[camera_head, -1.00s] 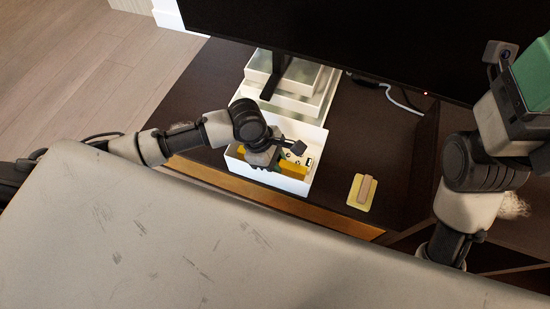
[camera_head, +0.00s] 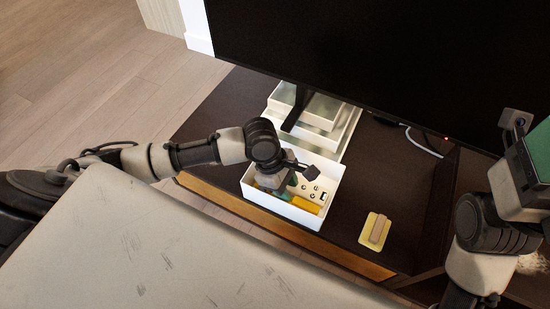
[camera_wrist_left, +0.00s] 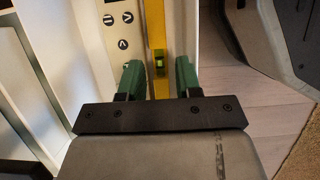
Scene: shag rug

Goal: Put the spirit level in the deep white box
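The spirit level (camera_head: 305,204) is a yellow bar lying inside the deep white box (camera_head: 272,207), along its front wall. In the left wrist view the level (camera_wrist_left: 158,35) shows its green vial and runs between the two green fingers. My left gripper (camera_head: 279,187) reaches down into the box and hides part of the level. Its fingers (camera_wrist_left: 160,78) stand apart, with a gap on the right side of the level. My right arm is at the right edge; a green part of its hand (camera_head: 540,150) shows, but its fingertips cannot be made out.
A white piece with round dark marks (camera_wrist_left: 122,35) lies beside the level in the box. White stacked trays (camera_head: 327,112) stand behind, under a large black screen (camera_head: 370,60). A yellow pad with a tan block (camera_head: 375,231) lies on the dark tabletop (camera_head: 345,205) to the right.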

